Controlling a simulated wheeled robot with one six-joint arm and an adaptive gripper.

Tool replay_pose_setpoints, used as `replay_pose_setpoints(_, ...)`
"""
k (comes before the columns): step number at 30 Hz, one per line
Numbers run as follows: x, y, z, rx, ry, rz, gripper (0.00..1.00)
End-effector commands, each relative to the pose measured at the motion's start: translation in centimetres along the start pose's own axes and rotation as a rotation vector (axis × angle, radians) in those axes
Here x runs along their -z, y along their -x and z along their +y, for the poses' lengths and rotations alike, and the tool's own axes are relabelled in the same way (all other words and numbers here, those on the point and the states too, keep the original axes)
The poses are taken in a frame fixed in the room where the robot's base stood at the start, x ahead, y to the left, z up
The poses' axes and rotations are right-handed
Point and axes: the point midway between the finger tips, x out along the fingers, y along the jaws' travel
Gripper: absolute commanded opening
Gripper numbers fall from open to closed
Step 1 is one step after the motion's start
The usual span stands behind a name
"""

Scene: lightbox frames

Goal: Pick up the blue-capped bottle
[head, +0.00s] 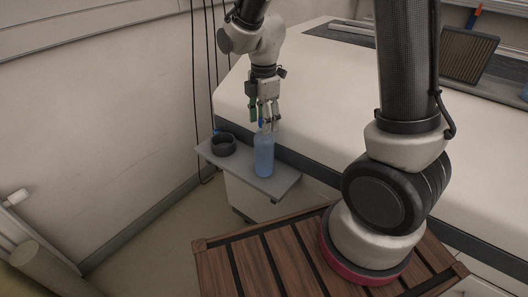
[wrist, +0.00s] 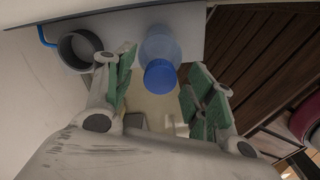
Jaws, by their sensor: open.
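The blue-capped bottle (head: 264,156) is light blue and see-through. It stands upright on a small grey shelf (head: 285,183) in the head view. In the wrist view the bottle (wrist: 160,48) shows from above with its round blue cap (wrist: 160,76) toward me. My gripper (head: 269,117) is just above the bottle in the head view, pointing down. In the wrist view my gripper (wrist: 160,88) is open, with green-padded fingers on either side of the cap and gaps between. The bottle's top is partly hidden by the fingers in the head view.
A dark round cup-like object (head: 223,145) sits left of the bottle on the shelf. A thin blue bent piece (wrist: 42,38) is beside it. A large white-topped surface (head: 320,90) lies behind. Black cables hang along the wall.

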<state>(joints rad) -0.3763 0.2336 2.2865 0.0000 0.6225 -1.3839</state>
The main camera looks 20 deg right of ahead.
Motion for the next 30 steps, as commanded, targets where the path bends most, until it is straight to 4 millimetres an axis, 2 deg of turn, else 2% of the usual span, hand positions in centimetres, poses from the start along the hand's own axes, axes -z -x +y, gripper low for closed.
replay_pose_setpoints(3, -0.01, -1.0, 0.02, 0.0, 0.0, 0.0, 0.55)
replay_pose_setpoints(10, -0.01, -1.08, 0.04, -0.002, -0.001, 0.0, 0.53)
replay_pose_setpoints(18, -0.01, -1.06, 0.04, -0.001, -0.001, 0.0, 0.04)
replay_pose_setpoints(19, -0.01, -1.06, 0.04, -0.001, -0.001, 0.0, 0.0)
replay_pose_setpoints(30, 0.0, -1.02, 0.08, -0.002, -0.001, 0.0, 0.0)
